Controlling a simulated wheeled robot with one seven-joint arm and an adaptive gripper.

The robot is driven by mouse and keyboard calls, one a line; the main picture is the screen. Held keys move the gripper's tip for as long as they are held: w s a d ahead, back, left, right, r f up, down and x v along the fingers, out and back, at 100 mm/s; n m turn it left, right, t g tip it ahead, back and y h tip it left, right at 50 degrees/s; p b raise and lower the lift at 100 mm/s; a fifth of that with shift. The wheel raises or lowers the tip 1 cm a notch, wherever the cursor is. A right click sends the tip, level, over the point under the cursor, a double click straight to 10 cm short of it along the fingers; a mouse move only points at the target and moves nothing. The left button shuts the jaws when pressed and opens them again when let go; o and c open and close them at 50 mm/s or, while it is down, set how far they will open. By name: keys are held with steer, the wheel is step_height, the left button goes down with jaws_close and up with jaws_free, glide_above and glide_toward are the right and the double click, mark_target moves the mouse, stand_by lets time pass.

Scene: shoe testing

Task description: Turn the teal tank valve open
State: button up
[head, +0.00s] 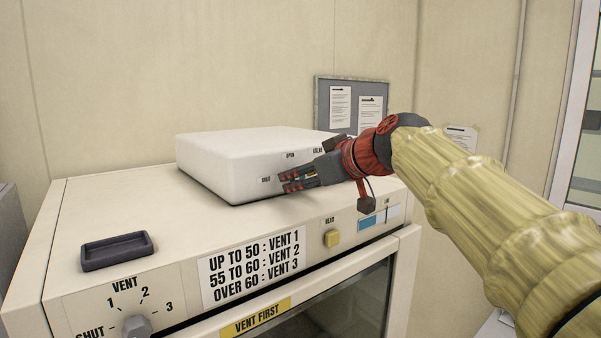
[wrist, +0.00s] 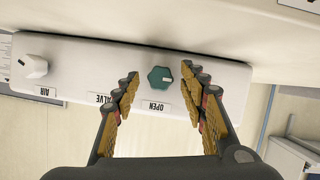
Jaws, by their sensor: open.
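The teal valve knob (wrist: 160,77) is a small lobed knob with a light pointer mark, on the face of a white box. An OPEN label (wrist: 156,106) is beside it, and the pointer is not clearly turned to that label. My gripper (wrist: 160,70) is open, with one finger on each side of the knob and gaps to both; I cannot tell how far short of it the tips are. In the head view my gripper (head: 287,182) is in front of the white box (head: 235,160), and the knob is hidden there.
A white knob (wrist: 32,66) labelled AIR is on the same face. The white box rests on a cream cabinet with a dark tray (head: 117,251), a grey VENT dial (head: 136,326) and a yellow button (head: 331,238). A notice board (head: 350,105) hangs behind.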

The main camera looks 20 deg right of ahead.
steer(key=shift+w+a+f, duration=0.1)
steer(key=shift+w, duration=0.25)
steer(key=shift+s, duration=0.1)
steer(key=shift+c, duration=0.4)
jaws_close()
